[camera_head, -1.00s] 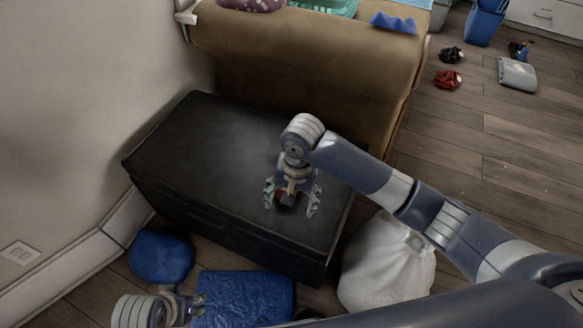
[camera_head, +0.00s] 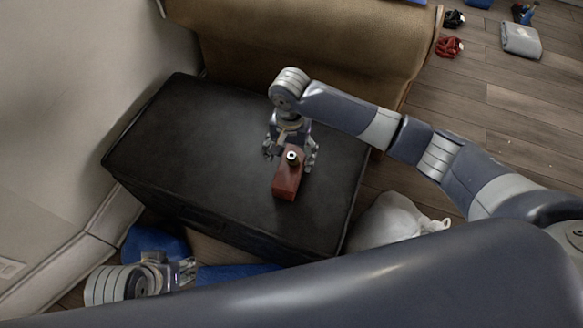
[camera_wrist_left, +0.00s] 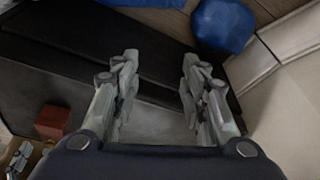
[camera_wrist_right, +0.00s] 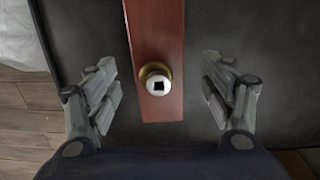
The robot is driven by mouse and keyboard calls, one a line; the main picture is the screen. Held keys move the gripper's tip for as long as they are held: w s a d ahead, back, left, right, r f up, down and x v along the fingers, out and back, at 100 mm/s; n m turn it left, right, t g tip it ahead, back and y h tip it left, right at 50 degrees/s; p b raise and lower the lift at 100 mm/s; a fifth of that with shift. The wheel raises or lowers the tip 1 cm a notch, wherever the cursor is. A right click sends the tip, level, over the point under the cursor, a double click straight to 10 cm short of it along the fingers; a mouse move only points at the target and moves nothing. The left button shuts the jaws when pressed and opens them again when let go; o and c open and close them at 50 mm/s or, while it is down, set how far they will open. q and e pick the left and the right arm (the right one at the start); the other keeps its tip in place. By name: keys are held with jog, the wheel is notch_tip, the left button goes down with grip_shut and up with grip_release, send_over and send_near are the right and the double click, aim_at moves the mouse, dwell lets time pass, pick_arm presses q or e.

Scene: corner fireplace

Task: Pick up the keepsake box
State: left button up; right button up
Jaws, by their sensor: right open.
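The keepsake box appears to be a small red-brown block (camera_head: 287,184) lying on the black chest. A round white and brass piece with a dark square centre (camera_head: 292,156) sits on its top. In the right wrist view the box (camera_wrist_right: 156,28) runs lengthwise between the open fingers of my right gripper (camera_wrist_right: 159,62), with gaps on both sides. In the head view my right gripper (camera_head: 289,158) is at the box's far end. My left gripper (camera_wrist_left: 159,58) is open and empty, beside the chest; the box (camera_wrist_left: 52,121) shows left in its view.
The black chest (camera_head: 190,140) has a clear top left of the box. A tan upholstered piece (camera_head: 300,50) stands behind it. A white bag (camera_head: 392,222) lies to its right. Blue items (camera_head: 150,243) lie in front. The wall is close on the left.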

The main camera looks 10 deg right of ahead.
aim_at(292, 168)
jog(key=f, duration=0.1)
jog(key=f+b, duration=0.2)
jog(key=shift+w+d+f, duration=0.15)
jog(key=shift+d+f, duration=0.1)
jog(key=shift+f, duration=0.9)
pick_arm(q)
jog(key=w, duration=0.1)
jog(key=w+t, duration=0.1)
jog(key=w+d+t, duration=0.1)
jog(key=w, duration=0.1)
jog(key=shift+f, duration=0.35)
pick_arm(e)
jog(key=shift+c, duration=0.2)
jog(key=c, duration=1.4)
